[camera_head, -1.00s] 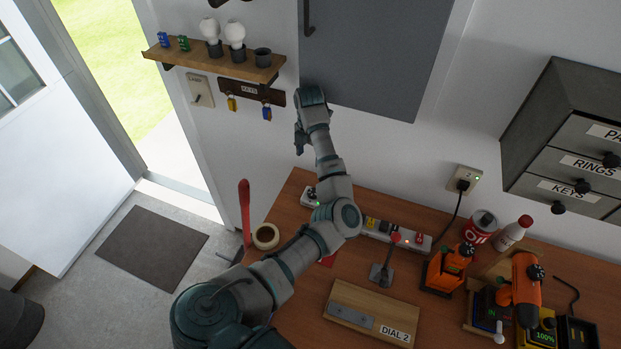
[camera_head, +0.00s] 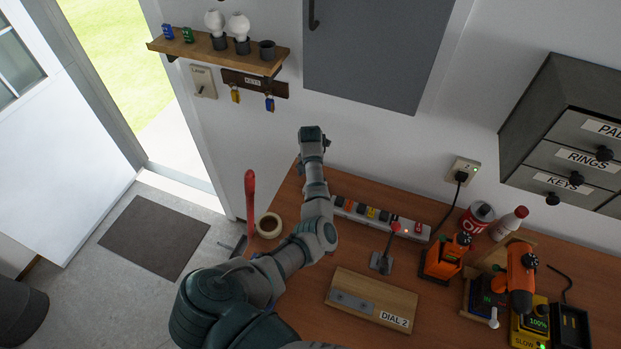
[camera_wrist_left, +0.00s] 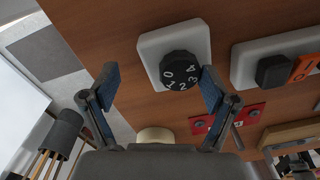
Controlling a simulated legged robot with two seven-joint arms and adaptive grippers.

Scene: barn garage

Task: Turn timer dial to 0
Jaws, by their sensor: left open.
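The timer dial (camera_wrist_left: 180,69) is a round black knob with white numbers, including 0, 1, 2, 3 and 4. It sits on a white rounded base (camera_wrist_left: 203,37) on the wooden workbench. My left gripper (camera_wrist_left: 160,82) is open and empty in the left wrist view. The dial shows between and beyond its fingers, closer to the right-hand one, whose tip overlaps the knob's edge in the picture. I cannot tell whether they touch. In the head view my left arm hides the dial, and the fingers cannot be made out. My right gripper is not in view.
A power strip (camera_head: 384,217) lies beside the dial. A tape roll (camera_head: 269,225), a red-knobbed lever (camera_head: 382,262) and a wooden board labelled DIAL 2 (camera_head: 400,290) are on the bench. Orange tools (camera_head: 445,258) crowd the right. A shelf (camera_head: 215,53) and grey cabinet hang above.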

